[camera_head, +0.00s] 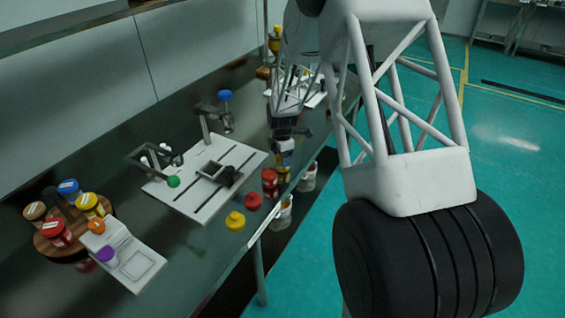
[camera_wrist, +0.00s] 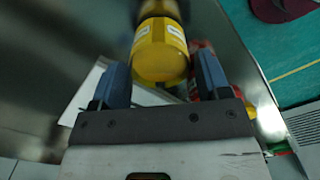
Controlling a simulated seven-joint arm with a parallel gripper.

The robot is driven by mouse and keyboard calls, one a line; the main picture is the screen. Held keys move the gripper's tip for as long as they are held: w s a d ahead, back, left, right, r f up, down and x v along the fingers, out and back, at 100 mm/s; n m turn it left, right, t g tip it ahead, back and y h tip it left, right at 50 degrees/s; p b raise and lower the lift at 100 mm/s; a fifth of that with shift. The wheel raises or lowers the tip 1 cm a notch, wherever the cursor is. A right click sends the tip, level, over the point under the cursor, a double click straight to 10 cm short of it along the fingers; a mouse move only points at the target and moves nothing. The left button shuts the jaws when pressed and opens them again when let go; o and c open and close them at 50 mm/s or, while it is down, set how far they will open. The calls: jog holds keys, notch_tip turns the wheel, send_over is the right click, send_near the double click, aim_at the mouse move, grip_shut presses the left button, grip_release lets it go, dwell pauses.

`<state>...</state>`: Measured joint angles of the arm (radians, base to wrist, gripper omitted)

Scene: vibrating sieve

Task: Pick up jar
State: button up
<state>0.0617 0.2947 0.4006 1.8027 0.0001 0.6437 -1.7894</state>
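A yellow jar (camera_wrist: 160,55) with a pale label shows in the wrist view, between the tips of my gripper's two blue fingers (camera_wrist: 163,75). The left finger is very close to the jar and a narrow gap shows on the right, so my gripper looks open around it. I cannot tell whether either finger touches it. In the head view my gripper (camera_head: 284,134) points down over the front part of the bench, with the yellow jar (camera_head: 284,159) just below it. The jar's base is hard to make out.
A red jar (camera_head: 270,182) stands close beside the yellow one. Red (camera_head: 252,201) and yellow (camera_head: 235,220) lids lie in front. A white sieve base (camera_head: 203,205) is to the left. A round wooden rack (camera_head: 48,243) with several jars stands far left. The bench's front edge is near.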

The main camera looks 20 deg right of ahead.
jog(key=c, duration=0.6)
jog(key=shift+r, duration=0.15)
jog(key=shift+r, duration=0.8)
jog(key=shift+s+r, duration=0.2)
jog(key=shift+r, duration=0.7)
jog(key=s, duration=0.5)
jog(key=s+r, duration=0.1)
jog(key=s, duration=0.4)
jog(key=s+a, duration=0.1)
jog(key=s, duration=0.4)
jog(key=shift+s+r, duration=0.15)
jog(key=shift+s, duration=0.1)
